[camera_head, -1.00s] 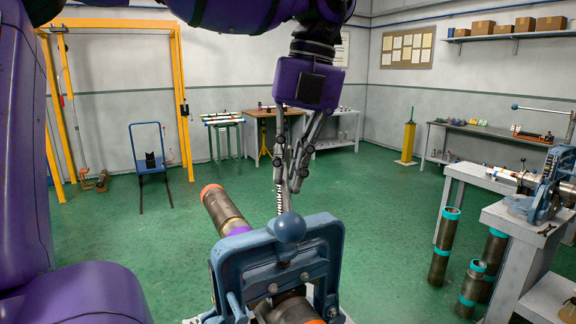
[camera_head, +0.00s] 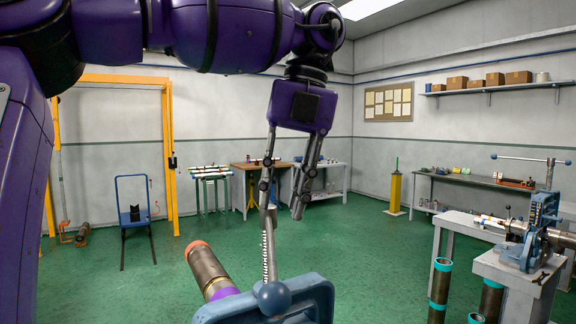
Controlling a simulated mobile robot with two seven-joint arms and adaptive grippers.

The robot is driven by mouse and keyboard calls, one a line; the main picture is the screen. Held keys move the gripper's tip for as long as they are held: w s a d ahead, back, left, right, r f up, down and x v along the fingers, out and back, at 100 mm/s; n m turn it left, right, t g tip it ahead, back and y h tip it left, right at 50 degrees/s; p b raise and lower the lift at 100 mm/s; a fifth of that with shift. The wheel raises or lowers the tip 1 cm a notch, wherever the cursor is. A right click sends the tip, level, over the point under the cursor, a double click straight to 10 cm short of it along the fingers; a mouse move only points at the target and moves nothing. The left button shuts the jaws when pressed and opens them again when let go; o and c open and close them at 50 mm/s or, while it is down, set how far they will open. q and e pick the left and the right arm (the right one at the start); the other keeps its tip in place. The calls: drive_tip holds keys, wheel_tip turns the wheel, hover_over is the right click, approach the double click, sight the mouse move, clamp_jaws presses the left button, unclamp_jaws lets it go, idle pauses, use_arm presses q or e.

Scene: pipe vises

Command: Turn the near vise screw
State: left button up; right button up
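The near vise (camera_head: 312,290) is blue and stands at the bottom middle, its lower part cut off by the picture edge. A blue ball (camera_head: 274,298) shows at its top. A thin pale threaded rod, seemingly the vise screw (camera_head: 268,250), rises behind the ball. My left gripper (camera_head: 283,209) hangs above the vise, fingers pointing down and spread apart, with nothing seen between them. Its left finger overlaps the rod's upper end in the picture; I cannot tell whether they touch. A brown pipe (camera_head: 207,268) with an orange end reaches out behind the vise. My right gripper is out of view.
At right, another blue vise (camera_head: 541,225) with a bar handle stands on a grey bench (camera_head: 500,268). Teal-banded pipes (camera_head: 439,290) stand beside it. A blue chair-like stand (camera_head: 136,215) is at left. Green floor (camera_head: 340,245) lies open beyond the near vise.

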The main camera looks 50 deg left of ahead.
use_arm(q)
drive_tip(key=v, duration=0.5)
drive_tip(key=shift+r, duration=0.15)
idle(0.4)
